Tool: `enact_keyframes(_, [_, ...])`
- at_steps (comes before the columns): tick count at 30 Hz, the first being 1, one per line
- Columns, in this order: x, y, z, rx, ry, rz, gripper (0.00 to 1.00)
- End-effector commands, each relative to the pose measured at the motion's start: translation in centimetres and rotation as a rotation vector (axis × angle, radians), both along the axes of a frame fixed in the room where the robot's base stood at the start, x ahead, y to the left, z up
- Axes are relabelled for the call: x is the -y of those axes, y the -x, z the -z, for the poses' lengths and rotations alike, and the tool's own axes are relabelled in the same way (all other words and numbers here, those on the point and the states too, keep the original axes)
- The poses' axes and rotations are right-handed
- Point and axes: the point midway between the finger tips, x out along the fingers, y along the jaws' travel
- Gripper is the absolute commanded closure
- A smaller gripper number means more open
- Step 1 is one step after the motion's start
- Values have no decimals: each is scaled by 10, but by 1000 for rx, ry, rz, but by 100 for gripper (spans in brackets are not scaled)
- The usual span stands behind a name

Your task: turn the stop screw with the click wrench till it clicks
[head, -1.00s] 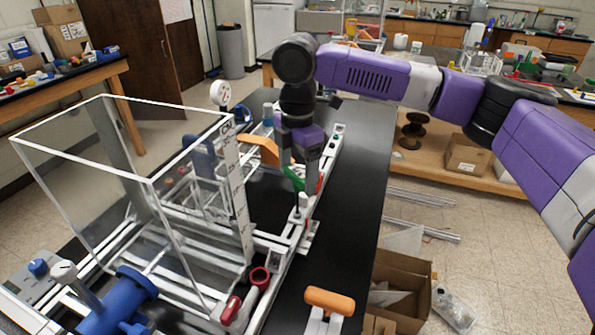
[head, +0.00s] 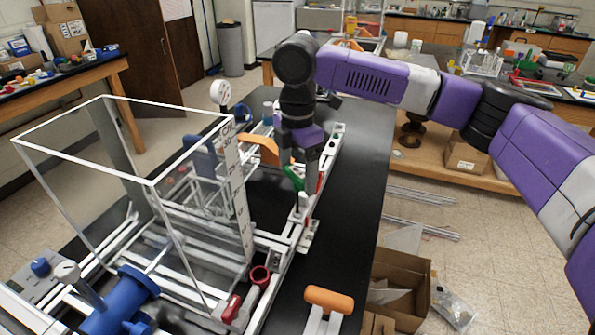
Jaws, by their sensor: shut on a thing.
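My gripper (head: 304,178) points down over the white extrusion frame (head: 333,150) on the black bench. It is shut on a slim tool with a green part (head: 293,177), which I take to be the click wrench. Most of the wrench is hidden by the fingers. A small white fitting (head: 303,201) stands on the frame just below the fingertips. The stop screw cannot be told apart there, and I cannot tell whether the wrench is seated on it.
A clear open box (head: 152,183) with white edges stands left of the gripper. A dial gauge (head: 220,92) rises behind it. The black bench (head: 352,190) is clear on the right.

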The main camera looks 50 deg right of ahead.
Motion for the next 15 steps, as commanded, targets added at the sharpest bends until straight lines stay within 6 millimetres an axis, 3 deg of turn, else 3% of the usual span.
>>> enact_keyframes(15, [0,0,4,1,0,0,80])
